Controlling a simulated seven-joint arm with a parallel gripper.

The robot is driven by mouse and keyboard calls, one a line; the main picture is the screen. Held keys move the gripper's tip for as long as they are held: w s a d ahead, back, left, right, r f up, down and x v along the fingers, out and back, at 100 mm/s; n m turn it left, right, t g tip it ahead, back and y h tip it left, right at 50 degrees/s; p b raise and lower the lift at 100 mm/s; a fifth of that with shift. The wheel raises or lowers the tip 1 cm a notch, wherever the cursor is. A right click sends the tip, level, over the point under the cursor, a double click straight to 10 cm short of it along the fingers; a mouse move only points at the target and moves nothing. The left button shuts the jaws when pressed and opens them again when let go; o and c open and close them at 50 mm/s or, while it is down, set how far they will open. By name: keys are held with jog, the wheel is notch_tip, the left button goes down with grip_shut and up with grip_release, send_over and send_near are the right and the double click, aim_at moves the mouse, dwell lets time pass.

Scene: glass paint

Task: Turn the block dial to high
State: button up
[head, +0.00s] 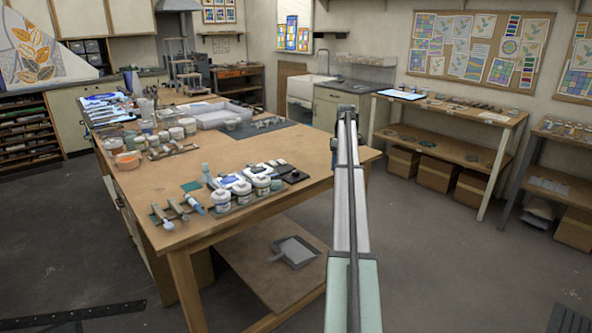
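I cannot make out a block dial or its setting; the things on the worktable (275,148) are too small to tell. A cluster of white jars (262,186), a pale blue-and-white item (233,181) and small dark items (295,176) sits near the table's front. My arm reaches up from the bottom, right of this cluster, and passes in front of the table's right corner. Its far end shows as a narrow dark tip against the back of the room. I cannot make out my gripper's fingers or anything held.
More jars (176,133) and an orange tub (127,160) stand on the table's left part. Brushes or tools (168,217) lie near the front-left corner. A grey pan (295,251) lies on the lower shelf. A side bench (455,111) stands at right. Floor between is clear.

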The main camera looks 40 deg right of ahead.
jog(key=w+a+r+n+h, duration=0.1)
jog(key=w+a+r+n, duration=0.2)
jog(key=w+a+r, duration=0.35)
notch_tip(320, 180, up, 5)
jog(key=n, duration=0.3)
send_over(296, 171)
notch_tip(296, 171, down, 14)
jog(key=shift+r, duration=0.15)
jog(key=shift+c, duration=0.3)
jog(key=c, duration=1)
